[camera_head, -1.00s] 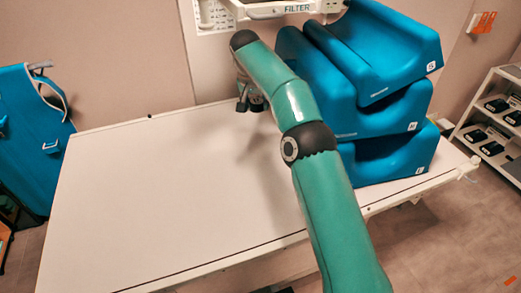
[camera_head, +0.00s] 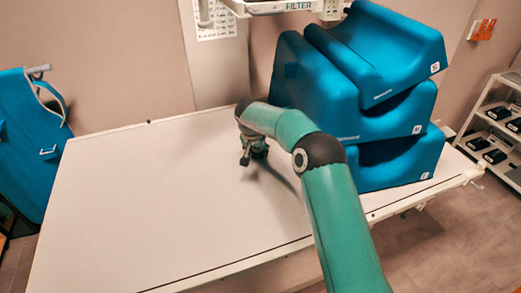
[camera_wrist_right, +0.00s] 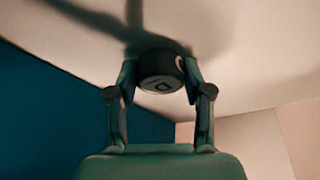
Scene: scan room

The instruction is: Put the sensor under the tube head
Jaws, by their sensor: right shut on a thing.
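The sensor (camera_wrist_right: 160,70) is a small dark round piece with a pale mark on its face. In the right wrist view it sits between the two fingers of my right gripper (camera_head: 248,160), which is shut on it. In the head view the gripper is low over the far middle of the white table, and the sensor is mostly hidden by it. I cannot tell whether the sensor touches the table top. The tube head (camera_head: 285,8), a white housing marked FILTER, is cut off at the top edge, beyond and above my gripper. My left gripper is not in view.
The white table (camera_head: 130,210) is bare at its left and front. Blue foam wedges (camera_head: 340,110) are stacked on its right side, close to my right arm. A blue apron (camera_head: 30,130) hangs at the left. A shelf (camera_head: 495,125) stands at the far right.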

